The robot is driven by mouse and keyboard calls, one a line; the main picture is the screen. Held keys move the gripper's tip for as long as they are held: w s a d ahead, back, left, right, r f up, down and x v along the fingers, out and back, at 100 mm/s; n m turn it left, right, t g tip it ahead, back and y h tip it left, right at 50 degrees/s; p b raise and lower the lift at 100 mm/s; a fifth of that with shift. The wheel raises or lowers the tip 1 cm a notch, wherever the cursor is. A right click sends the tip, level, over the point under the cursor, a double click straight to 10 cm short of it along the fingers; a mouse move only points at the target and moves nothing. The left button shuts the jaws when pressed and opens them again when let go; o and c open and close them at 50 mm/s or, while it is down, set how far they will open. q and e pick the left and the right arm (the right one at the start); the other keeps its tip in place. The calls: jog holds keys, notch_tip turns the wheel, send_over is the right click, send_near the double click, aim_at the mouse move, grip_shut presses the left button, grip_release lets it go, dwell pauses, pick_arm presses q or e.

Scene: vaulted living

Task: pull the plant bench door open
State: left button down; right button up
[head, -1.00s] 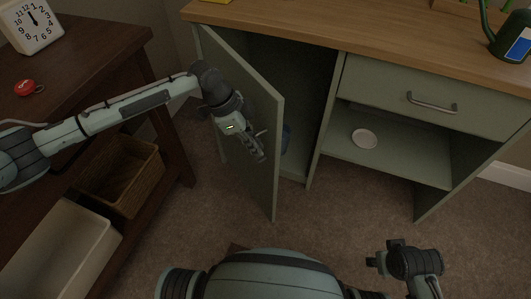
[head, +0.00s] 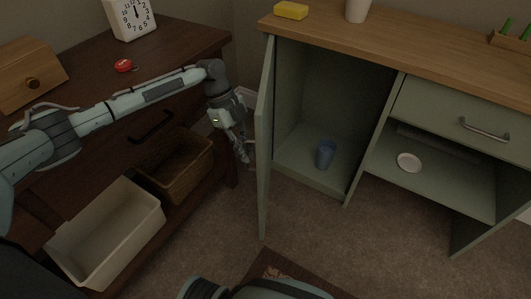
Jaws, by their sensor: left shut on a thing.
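The plant bench (head: 420,57) is a green cabinet with a wooden top. Its door (head: 264,165) stands wide open on the left, seen almost edge-on. My left gripper (head: 246,158) is at the door's outer face, on the left side, shut on the door handle, which the fingers mostly hide. My right gripper is out of view.
A dark wooden table (head: 190,45) with a clock (head: 131,18) stands close left of the door. A wicker basket (head: 176,170) and a white bin (head: 108,235) sit on its lower shelf. Carpet in front of the bench is clear, with a rug (head: 305,275) nearby.

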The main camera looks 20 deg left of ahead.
pick_arm(q)
jog(key=shift+s+a, duration=0.2)
jog(key=shift+a, duration=1.3)
jog(key=c, duration=1.9)
grip_release()
jog(key=v, duration=0.7)
jog(key=shift+r, duration=0.25)
jog(key=shift+a, duration=0.1)
jog(key=shift+c, duration=0.6)
